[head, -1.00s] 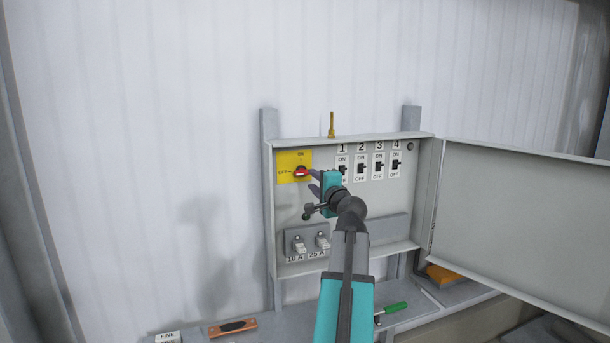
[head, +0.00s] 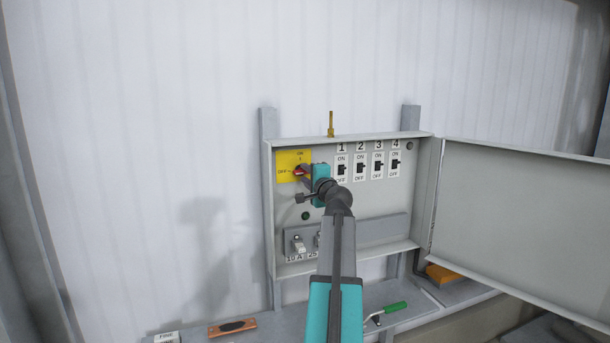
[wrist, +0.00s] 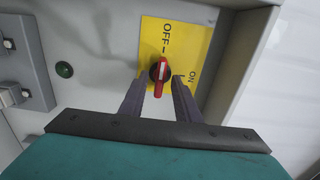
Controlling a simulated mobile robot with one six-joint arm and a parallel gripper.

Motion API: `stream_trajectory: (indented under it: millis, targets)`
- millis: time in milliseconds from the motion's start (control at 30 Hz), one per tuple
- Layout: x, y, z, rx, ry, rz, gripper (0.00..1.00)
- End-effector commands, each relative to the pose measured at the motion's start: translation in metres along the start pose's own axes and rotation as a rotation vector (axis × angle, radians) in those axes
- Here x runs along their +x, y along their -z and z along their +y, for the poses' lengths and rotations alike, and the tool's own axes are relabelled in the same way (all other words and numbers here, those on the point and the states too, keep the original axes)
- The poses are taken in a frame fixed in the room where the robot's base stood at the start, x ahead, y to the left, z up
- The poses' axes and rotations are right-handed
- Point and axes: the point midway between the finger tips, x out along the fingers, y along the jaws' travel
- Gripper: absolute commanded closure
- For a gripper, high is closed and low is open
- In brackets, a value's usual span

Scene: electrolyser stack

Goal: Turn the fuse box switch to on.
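The fuse box switch is a red rotary knob (head: 299,171) on a yellow plate (head: 283,158) marked OFF and ON, at the upper left inside the open box. In the wrist view the red knob (wrist: 159,72) has its white mark in line with the OFF label. My gripper (wrist: 160,88) is open, with one dark finger on each side of the knob's lower end. I cannot tell whether the fingers touch it. In the head view my gripper (head: 306,173) partly covers the plate's right side.
The grey fuse box (head: 285,219) has its door (head: 515,232) swung open to the right. Breakers 1 to 4 (head: 360,168) are right of my gripper. Fuses (head: 299,244) sit below. A green-handled tool (head: 396,307) and a brown block (head: 232,328) lie on the shelf.

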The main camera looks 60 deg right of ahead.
Motion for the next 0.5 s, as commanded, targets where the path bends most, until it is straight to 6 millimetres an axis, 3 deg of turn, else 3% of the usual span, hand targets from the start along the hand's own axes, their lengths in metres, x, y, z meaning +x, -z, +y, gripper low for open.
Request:
stream_trajectory:
  millis: [167, 333, 500]
  targets:
    - [0.0000, -0.0005, 0.0001, 0.000, 0.000, -0.001, 0.70]
    - [0.0000, -0.0008, 0.0001, 0.000, 0.000, -0.001, 0.99]
    - [0.0001, -0.0011, 0.0001, 0.000, 0.000, -0.001, 1.00]
